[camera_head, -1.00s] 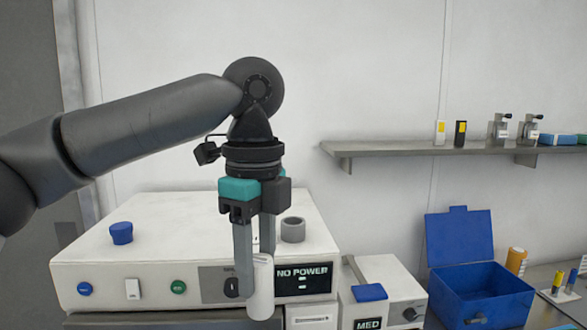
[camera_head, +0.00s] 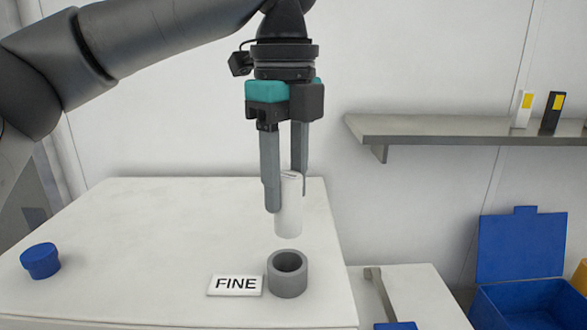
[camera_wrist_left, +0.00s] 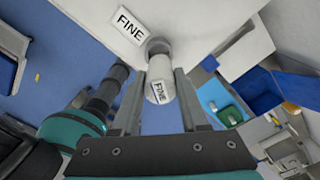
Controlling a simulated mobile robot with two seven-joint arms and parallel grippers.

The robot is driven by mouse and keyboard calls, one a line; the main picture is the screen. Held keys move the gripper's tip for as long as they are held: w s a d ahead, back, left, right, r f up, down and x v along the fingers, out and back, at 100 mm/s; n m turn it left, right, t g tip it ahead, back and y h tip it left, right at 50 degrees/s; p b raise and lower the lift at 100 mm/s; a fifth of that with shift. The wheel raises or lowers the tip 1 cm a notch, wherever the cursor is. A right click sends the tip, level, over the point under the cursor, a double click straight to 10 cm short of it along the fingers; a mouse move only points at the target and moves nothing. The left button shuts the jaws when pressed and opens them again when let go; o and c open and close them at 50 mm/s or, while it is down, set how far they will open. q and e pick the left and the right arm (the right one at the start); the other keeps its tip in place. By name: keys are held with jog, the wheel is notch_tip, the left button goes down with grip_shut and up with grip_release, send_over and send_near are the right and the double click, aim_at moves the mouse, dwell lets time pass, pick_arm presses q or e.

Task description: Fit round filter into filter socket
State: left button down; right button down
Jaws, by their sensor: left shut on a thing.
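The round filter is a white cylinder (camera_head: 288,212), held upright between the fingers of my left gripper (camera_head: 284,192). The filter socket is a grey open ring (camera_head: 288,274) on the white top of the machine. In the head view the filter's lower end is just above the socket's opening and apart from it. The socket (camera_wrist_left: 158,46) is partly hidden behind the filter in the left wrist view. My right gripper is not in view.
A blue cap (camera_head: 41,261) sits on the machine top (camera_head: 150,230) at the left. An open blue box (camera_head: 525,300) is at the right, below a wall shelf (camera_head: 450,128). The middle of the machine top is clear.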

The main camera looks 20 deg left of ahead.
aim_at(285, 232)
pick_arm(q)
jog(key=shift+s+f, duration=0.3)
jog(key=shift+f, duration=0.45)
jog(key=shift+w+f, duration=0.1)
jog(key=shift+f, duration=1.05)
jog(key=shift+f, duration=1.7)
dwell(0.7)
jog(key=shift+c, duration=1.8)
grip_release()
jog(key=shift+r, duration=0.1)
notch_tip(285, 232, up, 15)
jog(key=shift+f, duration=0.15)
